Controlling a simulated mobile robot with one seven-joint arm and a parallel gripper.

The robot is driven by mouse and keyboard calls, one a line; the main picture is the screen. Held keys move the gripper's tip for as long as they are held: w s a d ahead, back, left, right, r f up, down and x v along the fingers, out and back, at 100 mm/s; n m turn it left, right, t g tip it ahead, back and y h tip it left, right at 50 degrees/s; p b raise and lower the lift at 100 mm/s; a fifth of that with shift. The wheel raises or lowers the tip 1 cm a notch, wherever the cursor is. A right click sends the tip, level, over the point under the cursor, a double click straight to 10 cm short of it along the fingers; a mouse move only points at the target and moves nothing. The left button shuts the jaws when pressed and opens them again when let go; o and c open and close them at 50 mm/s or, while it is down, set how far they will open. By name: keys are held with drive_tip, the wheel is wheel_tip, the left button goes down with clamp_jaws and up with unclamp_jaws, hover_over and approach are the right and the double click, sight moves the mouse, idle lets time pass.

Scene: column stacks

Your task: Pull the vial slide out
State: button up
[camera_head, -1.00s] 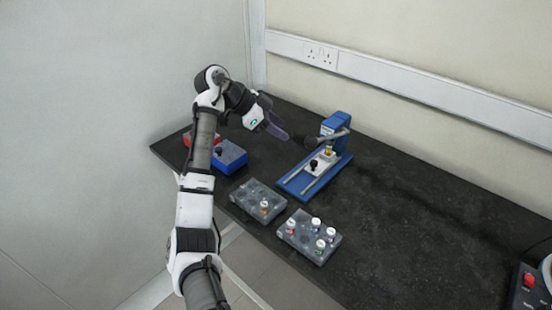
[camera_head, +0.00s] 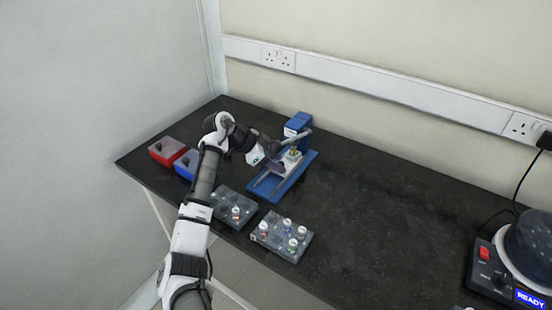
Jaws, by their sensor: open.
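The blue press-like device (camera_head: 299,122) stands on the black bench with its base and two rails pointing toward the front left. The white vial slide (camera_head: 296,162) sits on the rails under the device's lever, with a vial (camera_head: 294,153) with a yellowish top on it. My gripper (camera_head: 279,165) is open at the front left of the slide. Its dark purple fingers cover the slide's black knob, so I cannot tell whether they touch it.
Two grey racks hold capped vials: one rack (camera_head: 222,211) beside my arm, one (camera_head: 268,245) nearer the front edge. A red box (camera_head: 160,152) and a blue box (camera_head: 184,168) stand at left. A machine reading READY (camera_head: 488,283) is at far right. The bench between is clear.

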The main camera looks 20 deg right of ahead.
drive_tip(key=shift+d+f, duration=0.1)
drive_tip(key=shift+f, duration=0.05)
clamp_jaws()
